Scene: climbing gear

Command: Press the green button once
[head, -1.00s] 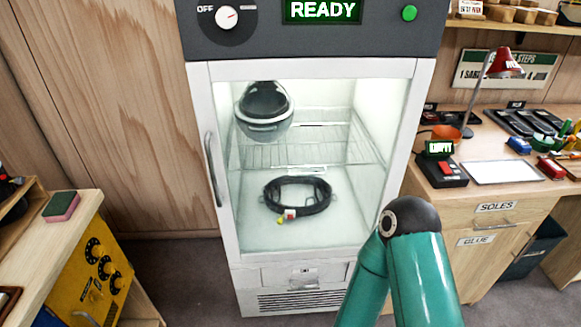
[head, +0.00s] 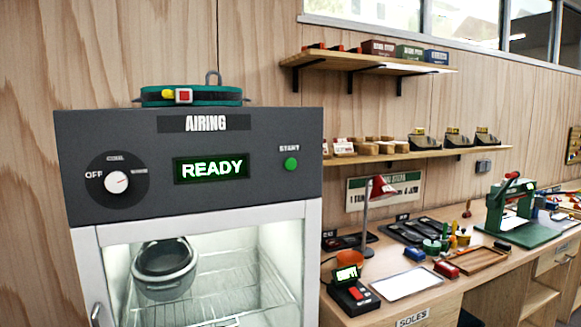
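The green button (head: 291,164) sits at the right of the dark control panel (head: 250,196), under the word START. The panel is the top of a white airing cabinet, and its display (head: 211,168) reads READY in green. A white dial (head: 116,182) is at the panel's left, near the OFF mark. A helmet-like grey item (head: 164,268) is on the wire shelf behind the glass door. Neither of my grippers shows in the head view.
A teal strap-like item (head: 190,95) lies on top of the cabinet. To the right, a workbench holds a red lamp (head: 382,188), a scale-like device (head: 350,292), a white sheet (head: 404,284) and a green press (head: 515,210). Shelves (head: 370,61) are on the wall.

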